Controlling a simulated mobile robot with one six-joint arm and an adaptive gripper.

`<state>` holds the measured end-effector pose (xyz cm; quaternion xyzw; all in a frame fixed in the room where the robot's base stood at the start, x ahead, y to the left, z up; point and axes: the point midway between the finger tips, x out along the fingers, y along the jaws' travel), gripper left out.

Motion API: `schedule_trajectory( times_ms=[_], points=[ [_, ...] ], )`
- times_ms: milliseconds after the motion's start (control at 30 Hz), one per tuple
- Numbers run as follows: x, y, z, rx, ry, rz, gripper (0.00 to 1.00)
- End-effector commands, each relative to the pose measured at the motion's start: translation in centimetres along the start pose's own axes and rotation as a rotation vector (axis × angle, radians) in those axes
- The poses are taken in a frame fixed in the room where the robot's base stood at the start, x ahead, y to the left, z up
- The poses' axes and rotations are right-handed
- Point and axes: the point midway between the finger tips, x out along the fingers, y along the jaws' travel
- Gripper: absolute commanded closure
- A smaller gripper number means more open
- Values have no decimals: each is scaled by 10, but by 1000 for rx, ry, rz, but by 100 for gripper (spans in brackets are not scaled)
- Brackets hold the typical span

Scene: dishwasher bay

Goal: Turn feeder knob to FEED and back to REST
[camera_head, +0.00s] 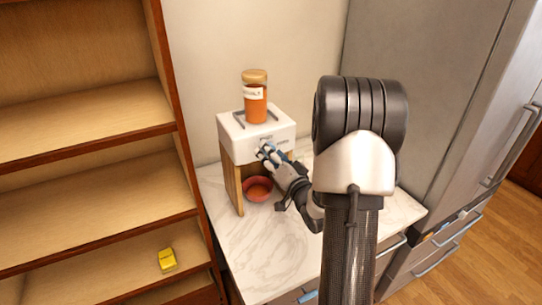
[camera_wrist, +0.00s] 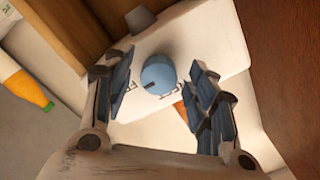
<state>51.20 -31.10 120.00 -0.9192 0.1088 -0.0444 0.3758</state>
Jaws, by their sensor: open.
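The feeder (camera_head: 230,135) is a white box on wooden side panels, standing on the counter, with an orange-filled jar (camera_head: 255,104) on top. In the wrist view its white front panel (camera_wrist: 225,50) carries a round blue knob (camera_wrist: 158,72). A short dark mark shows on the knob's lower-left edge, with small lettering on the panel at either side, too small to read. My gripper (camera_head: 268,153) is at the feeder's front. In the wrist view its open fingers (camera_wrist: 165,82) stand on either side of the knob, with visible gaps. The head view hides the knob behind my gripper.
A reddish bowl (camera_head: 257,190) sits under the feeder on the marble counter (camera_head: 265,245). A wooden shelf unit (camera_head: 90,110) with a yellow object (camera_head: 167,260) stands at the left. A grey fridge (camera_head: 430,100) stands at the right. The counter's front is mostly clear.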

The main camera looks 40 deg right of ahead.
Motion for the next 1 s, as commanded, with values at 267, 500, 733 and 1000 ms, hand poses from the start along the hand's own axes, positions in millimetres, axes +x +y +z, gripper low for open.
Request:
schedule_trajectory(
  times_ms=[267,500,733,1000],
  points=[
    [5,0,0,0,0,1,48],
    [4,0,0,0,0,1,58],
    [4,0,0,0,0,0,74],
    [4,0,0,-1,0,0,92]
  ],
)
